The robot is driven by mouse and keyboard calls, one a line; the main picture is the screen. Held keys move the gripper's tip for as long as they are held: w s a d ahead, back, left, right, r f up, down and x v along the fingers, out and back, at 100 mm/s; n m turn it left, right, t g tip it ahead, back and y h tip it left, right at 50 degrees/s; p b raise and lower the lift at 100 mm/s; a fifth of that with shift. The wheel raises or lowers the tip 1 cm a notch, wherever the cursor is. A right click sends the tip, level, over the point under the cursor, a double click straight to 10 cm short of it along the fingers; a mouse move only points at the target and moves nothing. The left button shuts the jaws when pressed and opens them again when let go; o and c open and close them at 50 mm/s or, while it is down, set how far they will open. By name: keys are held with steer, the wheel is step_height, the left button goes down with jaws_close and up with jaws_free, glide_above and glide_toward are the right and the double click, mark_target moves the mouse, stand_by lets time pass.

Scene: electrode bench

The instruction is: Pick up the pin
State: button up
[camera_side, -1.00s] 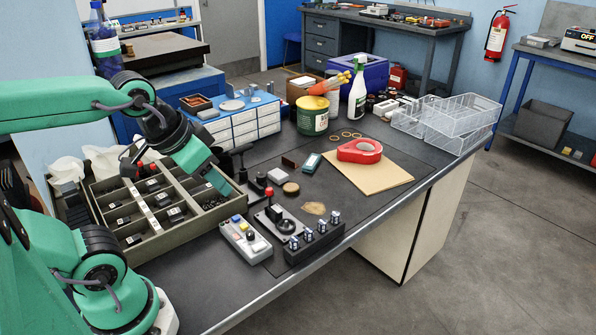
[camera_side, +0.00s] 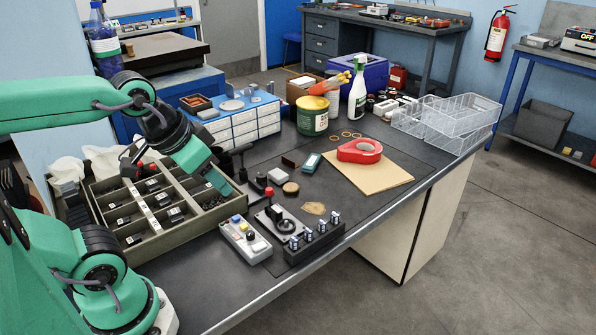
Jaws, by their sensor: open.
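My gripper (camera_side: 222,184) hangs over the right end of the divided tray (camera_side: 185,236), angled down to the right. Its green end is close above a compartment of small dark pieces (camera_side: 212,203). It is open, and I see nothing held in it. The gap between its fingertips is too small to make out here. I cannot pick out the pin with certainty; it may be too small or hidden behind my gripper. Other tray compartments hold black blocks with white labels (camera_side: 123,221).
Right of the tray stand a box with coloured buttons (camera_side: 246,243), a red-knobbed lever unit (camera_side: 270,193) and a black block with several metallic posts (camera_side: 316,243). A white drawer unit (camera_side: 240,126) stands behind. A red tape dispenser (camera_side: 360,151) lies on brown card (camera_side: 375,178).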

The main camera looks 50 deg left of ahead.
steer(key=shift+o, duration=0.6)
steer(key=n+g, duration=0.5)
steer(key=n, duration=0.1)
glide_toward(294, 238)
steer(key=shift+s+a+f, duration=0.15)
steer(key=shift+f, duration=0.15)
steer(key=shift+w+f+g, duration=0.3)
steer(key=shift+f, duration=0.3)
steer(key=shift+f, duration=0.1)
steer(key=shift+f, duration=1.2)
steer(key=shift+f, duration=0.1)
